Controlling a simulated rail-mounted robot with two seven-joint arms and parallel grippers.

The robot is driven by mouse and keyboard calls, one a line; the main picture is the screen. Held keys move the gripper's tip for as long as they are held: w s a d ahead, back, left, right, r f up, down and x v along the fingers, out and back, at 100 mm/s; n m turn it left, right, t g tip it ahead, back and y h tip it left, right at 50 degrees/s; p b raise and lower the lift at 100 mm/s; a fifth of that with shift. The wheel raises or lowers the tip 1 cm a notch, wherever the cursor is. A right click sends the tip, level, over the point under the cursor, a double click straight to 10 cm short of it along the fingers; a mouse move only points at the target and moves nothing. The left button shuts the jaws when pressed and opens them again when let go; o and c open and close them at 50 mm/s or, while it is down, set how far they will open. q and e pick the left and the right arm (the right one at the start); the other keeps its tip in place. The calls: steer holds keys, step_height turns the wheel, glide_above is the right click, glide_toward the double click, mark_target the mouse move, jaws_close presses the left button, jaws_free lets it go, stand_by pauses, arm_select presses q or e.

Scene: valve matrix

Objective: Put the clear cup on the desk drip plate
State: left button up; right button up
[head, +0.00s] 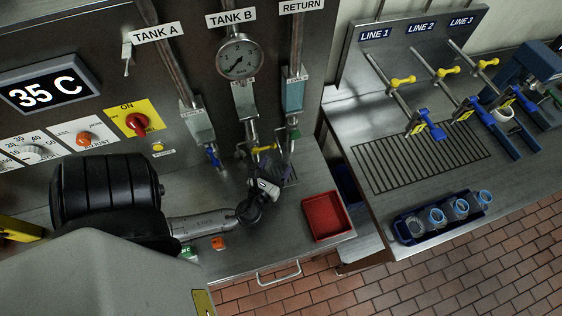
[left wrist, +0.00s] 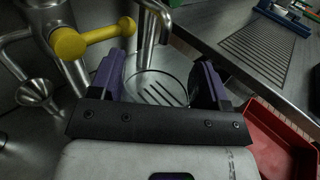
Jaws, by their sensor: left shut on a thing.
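My left gripper (head: 266,175) is at the counter under the yellow-handled tap, below the TANK B gauge. In the left wrist view its two purple-grey fingers (left wrist: 158,84) are apart, shut on the clear cup. The cup (left wrist: 157,74) is nearly invisible; a thin round rim shows between the fingers. Dark slots of the desk drip plate (left wrist: 164,97) show through or below it, under the metal spout (left wrist: 149,35). In the head view the slotted plate (head: 291,173) shows just right of the gripper. I cannot tell whether the cup touches the plate. My right gripper is not in view.
The yellow tap handle (left wrist: 97,37) and spout stand close to the fingers. A red tray (head: 326,216) is to the right on the counter. A blue rack (head: 403,236) with several cups stands on the right-hand bench, beside a slotted drain (head: 420,157).

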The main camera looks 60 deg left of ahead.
mark_target(280, 164)
arm_select(q)
steer(key=shift+w+a+f, duration=1)
steer(key=shift+w+f, duration=0.1)
steer(key=shift+w, duration=0.2)
steer(key=shift+w+f, duration=0.1)
steer(key=shift+f, duration=0.15)
steer(key=shift+a, duration=0.1)
steer(key=shift+f+b, duration=0.15)
steer(key=shift+b, duration=0.15)
steer(key=o, duration=0.9)
steer(key=shift+r, duration=0.2)
steer(key=shift+v, duration=1.5)
steer(key=shift+s+d, duration=0.35)
steer(key=shift+s, duration=0.05)
